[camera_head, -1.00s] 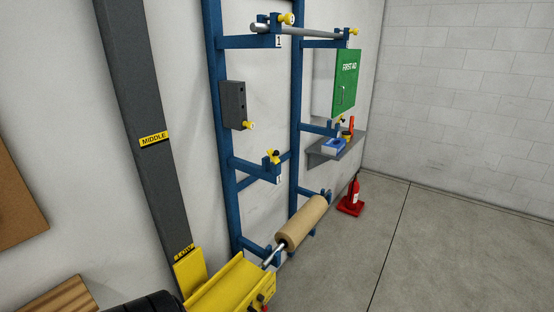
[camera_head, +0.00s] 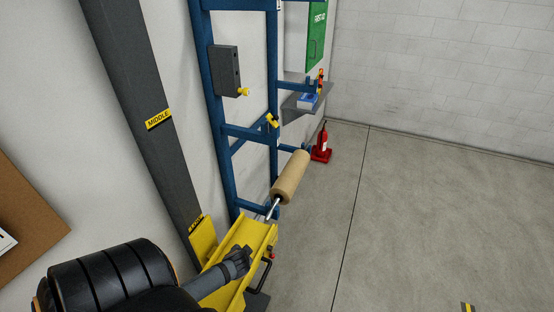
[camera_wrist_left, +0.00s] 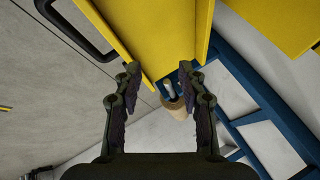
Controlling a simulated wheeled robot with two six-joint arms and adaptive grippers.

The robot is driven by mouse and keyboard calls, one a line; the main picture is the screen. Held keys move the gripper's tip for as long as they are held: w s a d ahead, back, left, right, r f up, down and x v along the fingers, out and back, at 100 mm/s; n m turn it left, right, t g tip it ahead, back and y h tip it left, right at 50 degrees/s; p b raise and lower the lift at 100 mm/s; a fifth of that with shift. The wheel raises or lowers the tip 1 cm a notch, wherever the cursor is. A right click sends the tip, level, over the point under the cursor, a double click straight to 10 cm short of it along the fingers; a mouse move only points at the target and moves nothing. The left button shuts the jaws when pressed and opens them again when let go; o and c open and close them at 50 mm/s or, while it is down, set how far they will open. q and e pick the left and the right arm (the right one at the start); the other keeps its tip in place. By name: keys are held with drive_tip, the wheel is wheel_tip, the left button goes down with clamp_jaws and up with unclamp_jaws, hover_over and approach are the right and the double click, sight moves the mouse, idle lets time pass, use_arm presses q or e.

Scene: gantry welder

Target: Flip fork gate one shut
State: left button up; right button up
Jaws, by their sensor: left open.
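The blue rack (camera_head: 207,90) stands against the wall, its top cut off. A small yellow part (camera_head: 271,121), perhaps a gate, sits on a lower fork arm (camera_head: 245,133); I cannot tell which gate is number one or whether it is shut. The tan roll (camera_head: 290,178) lies on a bar low on the rack. My left gripper (camera_head: 240,258) is over the yellow channel (camera_head: 262,232), well below that part. In the left wrist view the open left gripper (camera_wrist_left: 159,84) is empty between its fingers, with the yellow channel (camera_wrist_left: 150,25) just beyond. My right gripper is out of view.
A dark grey post (camera_head: 145,90) marked MIDDLE stands left of the rack. A black handle (camera_head: 262,277) is at the channel's right side. A shelf (camera_head: 305,100), a green first aid cabinet (camera_head: 317,45) and a red extinguisher (camera_head: 322,145) are beyond.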

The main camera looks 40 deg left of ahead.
use_arm(q)
drive_tip(key=w+a+r+t+y, duration=0.2)
drive_tip(key=w+a+r, duration=0.3)
drive_tip(key=a+r, duration=0.3)
drive_tip(key=m+t+h+p, duration=0.25)
drive_tip(key=m+t, duration=0.35)
drive_tip(key=t, duration=0.4)
approach(275, 119)
drive_tip(key=shift+y, duration=0.35)
drive_tip(key=b+x, duration=0.4)
drive_tip(key=x, duration=0.1)
drive_tip(key=shift+w+d+f+b, duration=0.1)
drive_tip(key=shift+w+b, duration=0.1)
drive_tip(key=shift+b, duration=0.2)
drive_tip(key=p+x, duration=0.1)
drive_tip(key=x, duration=0.1)
drive_tip(key=r+p+x, duration=0.1)
drive_tip(key=p+x, duration=0.1)
drive_tip(key=shift+w, duration=0.3)
drive_tip(key=shift+w+f+p, duration=0.3)
drive_tip(key=shift+w+p, duration=0.1)
drive_tip(key=shift+w, duration=0.15)
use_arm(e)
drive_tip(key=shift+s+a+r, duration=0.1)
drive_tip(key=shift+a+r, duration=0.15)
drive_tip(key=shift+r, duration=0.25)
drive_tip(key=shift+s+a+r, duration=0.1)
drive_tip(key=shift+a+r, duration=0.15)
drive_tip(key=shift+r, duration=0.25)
